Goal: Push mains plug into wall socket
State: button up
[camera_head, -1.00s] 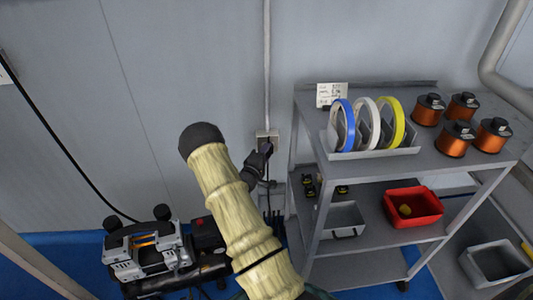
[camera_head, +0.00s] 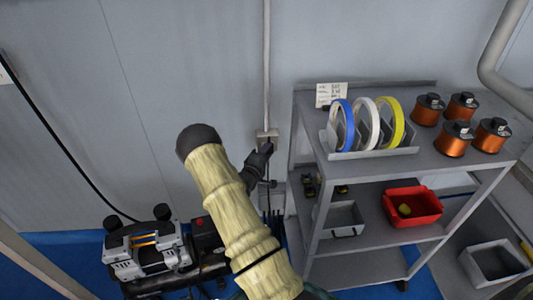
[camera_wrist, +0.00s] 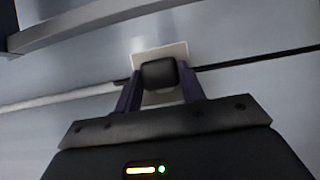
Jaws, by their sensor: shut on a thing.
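The wall socket (camera_head: 267,136) is a pale box on the grey wall at the lower end of a vertical conduit. It also shows in the wrist view as a pale plate (camera_wrist: 160,52) behind the plug. My gripper (camera_head: 262,152) is at the socket in the head view, partly covering it. In the wrist view my gripper (camera_wrist: 160,88) is shut on the black mains plug (camera_wrist: 158,73), one finger on each side. The plug is in front of the plate. Its pins are hidden, so I cannot tell whether it is in the socket.
A grey trolley (camera_head: 310,232) stands just right of the socket, with tape rolls (camera_head: 368,124) and copper coils (camera_head: 455,138) on top and a red bin (camera_head: 412,206) below. A compressor (camera_head: 145,250) stands on the blue floor at lower left. The wall left of the socket is clear.

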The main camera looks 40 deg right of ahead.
jog(key=shift+w+d, duration=0.25)
jog(key=shift+w, duration=0.25)
dwell(0.6)
jog(key=o, duration=1)
jog(key=p+v, duration=0.2)
jog(key=v, duration=1.5)
jog(key=shift+a, duration=0.2)
